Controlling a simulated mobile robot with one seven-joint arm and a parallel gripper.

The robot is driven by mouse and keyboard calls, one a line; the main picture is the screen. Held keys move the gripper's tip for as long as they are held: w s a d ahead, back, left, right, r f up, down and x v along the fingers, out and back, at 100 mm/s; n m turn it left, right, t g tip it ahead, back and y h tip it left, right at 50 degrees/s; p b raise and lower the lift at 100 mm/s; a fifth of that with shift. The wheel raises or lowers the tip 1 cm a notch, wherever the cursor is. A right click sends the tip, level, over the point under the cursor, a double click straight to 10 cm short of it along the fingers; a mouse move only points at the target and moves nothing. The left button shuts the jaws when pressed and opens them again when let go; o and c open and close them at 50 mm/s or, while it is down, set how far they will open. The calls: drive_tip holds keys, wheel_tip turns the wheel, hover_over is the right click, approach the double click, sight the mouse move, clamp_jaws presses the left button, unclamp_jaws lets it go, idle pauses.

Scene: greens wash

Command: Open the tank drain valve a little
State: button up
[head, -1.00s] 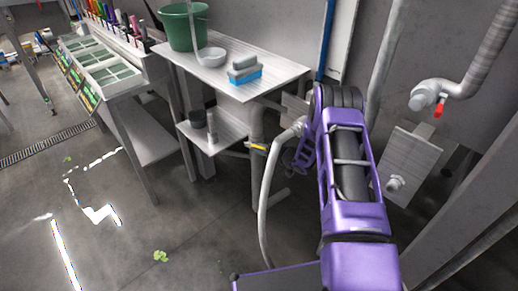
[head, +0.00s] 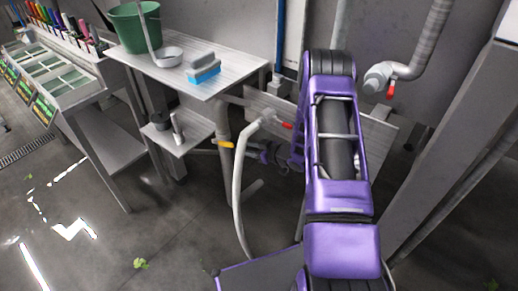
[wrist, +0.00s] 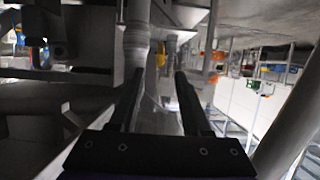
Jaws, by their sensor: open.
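A yellow valve handle (head: 225,143) sits on the upright grey drain pipe (head: 224,165) below the steel table. Which valve is the tank drain valve is not labelled. In the wrist view the yellow handle (wrist: 161,55) shows small, beyond and between my fingertips, beside the grey pipe (wrist: 136,45). My gripper (wrist: 160,78) is open, with nothing between its fingers. In the head view my gripper (head: 257,152) is under the table's right end, right of the yellow handle and partly behind a pale hose. It looks apart from the handle.
The pale hose (head: 238,195) hangs close to my gripper. A red handle (head: 286,125) is just above it, and another red handle (head: 390,89) is on the wall pipe. The steel table (head: 240,66) holds a green bucket (head: 135,27) and a blue brush (head: 203,70). A lower shelf (head: 190,133) is at left.

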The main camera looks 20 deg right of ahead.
drive_tip(key=v, duration=0.6)
drive_tip(key=shift+s, duration=0.15)
